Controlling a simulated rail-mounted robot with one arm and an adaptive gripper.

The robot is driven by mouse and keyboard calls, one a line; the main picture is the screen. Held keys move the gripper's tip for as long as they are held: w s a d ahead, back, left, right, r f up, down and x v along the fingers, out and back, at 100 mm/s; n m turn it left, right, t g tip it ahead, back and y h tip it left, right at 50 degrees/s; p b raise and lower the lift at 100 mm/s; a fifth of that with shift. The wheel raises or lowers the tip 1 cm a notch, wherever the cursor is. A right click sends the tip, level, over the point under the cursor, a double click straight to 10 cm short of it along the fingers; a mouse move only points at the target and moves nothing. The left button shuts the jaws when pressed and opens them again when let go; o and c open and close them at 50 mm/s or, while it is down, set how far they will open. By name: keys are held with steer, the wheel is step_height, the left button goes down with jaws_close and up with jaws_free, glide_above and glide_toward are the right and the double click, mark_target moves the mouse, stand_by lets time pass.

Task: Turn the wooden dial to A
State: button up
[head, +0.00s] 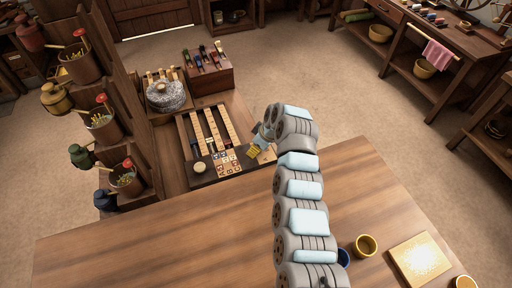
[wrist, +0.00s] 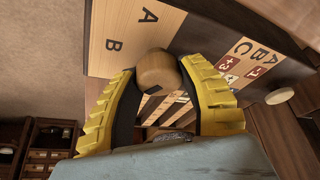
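The wooden dial's round knob (wrist: 157,68) is in the wrist view, in front of a pale wooden panel (wrist: 108,58) marked A and B. The A is above the B in the picture. My gripper (wrist: 158,66) has its yellow, dark-lined fingers on either side of the knob, and both fingertips appear to touch it. I cannot tell which letter the dial points to. In the head view my gripper (head: 257,150) is at the right end of the wooden rack, and the knob is hidden there.
Lettered and numbered tiles (head: 227,161) and a round cream disc (head: 200,167) sit left of my gripper. Pale sloping strips (head: 213,128) rise behind. A grey millstone (head: 165,95) stands further left. A wide wooden table (head: 170,245) fills the foreground, with bare floor (head: 310,85) at right.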

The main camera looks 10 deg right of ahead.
steer(key=c, duration=0.4)
